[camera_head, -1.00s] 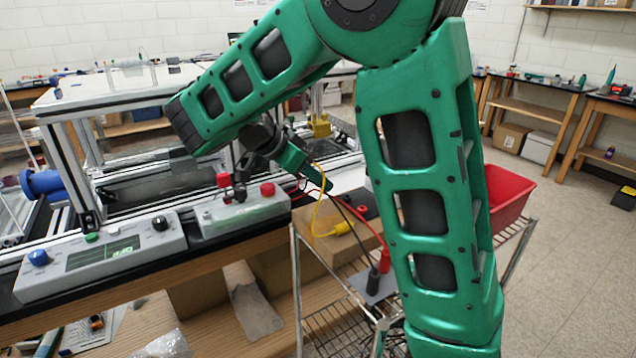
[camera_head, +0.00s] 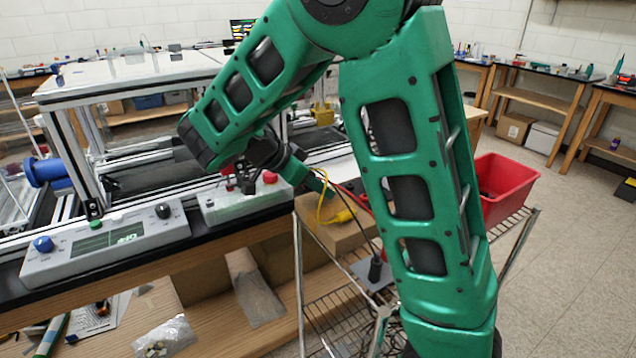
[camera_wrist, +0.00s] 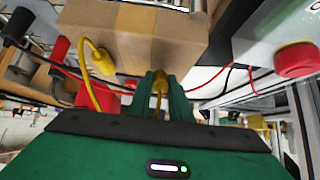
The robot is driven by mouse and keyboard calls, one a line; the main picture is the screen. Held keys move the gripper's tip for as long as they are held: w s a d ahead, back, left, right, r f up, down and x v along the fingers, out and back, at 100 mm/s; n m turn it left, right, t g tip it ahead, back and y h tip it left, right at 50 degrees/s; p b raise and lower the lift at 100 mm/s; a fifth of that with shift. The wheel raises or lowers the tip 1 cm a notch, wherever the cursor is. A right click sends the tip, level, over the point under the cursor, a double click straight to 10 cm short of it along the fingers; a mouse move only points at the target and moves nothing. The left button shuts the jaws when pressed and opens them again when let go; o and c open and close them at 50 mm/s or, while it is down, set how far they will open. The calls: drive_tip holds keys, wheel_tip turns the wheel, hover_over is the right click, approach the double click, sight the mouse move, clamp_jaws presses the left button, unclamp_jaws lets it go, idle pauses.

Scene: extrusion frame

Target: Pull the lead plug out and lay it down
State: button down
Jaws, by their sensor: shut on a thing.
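My gripper (camera_wrist: 160,88) is shut on a yellow lead plug (camera_wrist: 159,80) in the wrist view. Its yellow cable runs back between the fingers. In the head view my gripper (camera_head: 324,186) is beside the control box, above the cardboard box; the held plug is too small to make out there. A second yellow plug (camera_head: 343,216) lies on the cardboard box (camera_head: 352,233), with a yellow cable looping up towards my gripper. It also shows in the wrist view (camera_wrist: 100,60). The grey control box (camera_head: 228,206) with a red button (camera_head: 270,177) stands on the bench, apart from my gripper.
Red and black cables run close by my gripper. A red bin (camera_head: 510,190) is behind my arm on the right. A grey meter (camera_head: 105,245) sits at the bench's front left.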

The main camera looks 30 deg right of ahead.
drive_tip(key=shift+f, duration=0.1)
drive_tip(key=c, duration=1.5)
unclamp_jaws()
drive_tip(key=shift+c, duration=0.2)
drive_tip(key=v, duration=1)
drive_tip(key=shift+a+r, duration=0.2)
drive_tip(key=shift+a, duration=0.1)
drive_tip(key=shift+w, duration=0.1)
